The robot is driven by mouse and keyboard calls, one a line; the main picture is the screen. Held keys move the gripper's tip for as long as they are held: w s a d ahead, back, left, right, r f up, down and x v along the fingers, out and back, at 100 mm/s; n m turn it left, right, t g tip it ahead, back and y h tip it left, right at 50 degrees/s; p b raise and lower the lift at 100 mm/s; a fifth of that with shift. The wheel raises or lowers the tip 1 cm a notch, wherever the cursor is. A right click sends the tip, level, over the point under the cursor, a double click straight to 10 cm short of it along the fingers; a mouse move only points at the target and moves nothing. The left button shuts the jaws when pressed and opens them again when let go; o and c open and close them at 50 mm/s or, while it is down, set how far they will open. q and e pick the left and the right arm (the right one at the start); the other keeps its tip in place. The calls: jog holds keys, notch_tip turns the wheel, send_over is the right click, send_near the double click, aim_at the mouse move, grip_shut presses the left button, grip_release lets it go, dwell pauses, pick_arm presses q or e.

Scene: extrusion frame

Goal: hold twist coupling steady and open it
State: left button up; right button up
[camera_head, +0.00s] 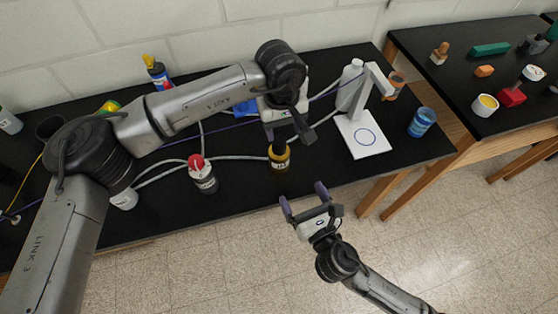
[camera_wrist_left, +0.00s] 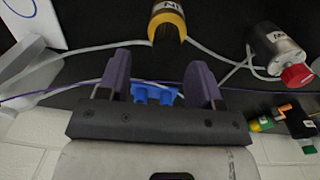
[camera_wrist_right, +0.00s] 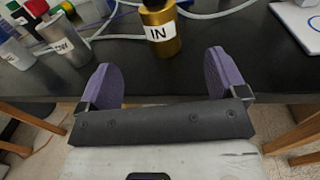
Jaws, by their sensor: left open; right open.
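A gold cylinder (camera_head: 279,158) with a white label and a dark top, which looks like the twist coupling, stands near the front edge of the black table. It also shows in the left wrist view (camera_wrist_left: 168,22) and in the right wrist view (camera_wrist_right: 161,32), where its label reads "IN". My left gripper (camera_head: 290,132) is open just above and behind it, its fingers apart and empty. My right gripper (camera_head: 303,196) is open and empty in front of the table edge, with the gold cylinder ahead beyond its fingertips. Nothing touches the gold cylinder's front.
A silver cylinder with a red cap (camera_head: 203,175) stands left of it, with pale hoses around. A blue part (camera_wrist_left: 153,95) lies behind.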

aim_at(284, 162)
pick_arm(q)
jog(key=shift+w+a+r+y, duration=0.15)
jog(key=shift+w+a+y, duration=0.15)
jog(key=shift+a, duration=0.25)
pick_arm(e)
jog(key=x, duration=1.4)
jog(key=shift+s+f, duration=0.1)
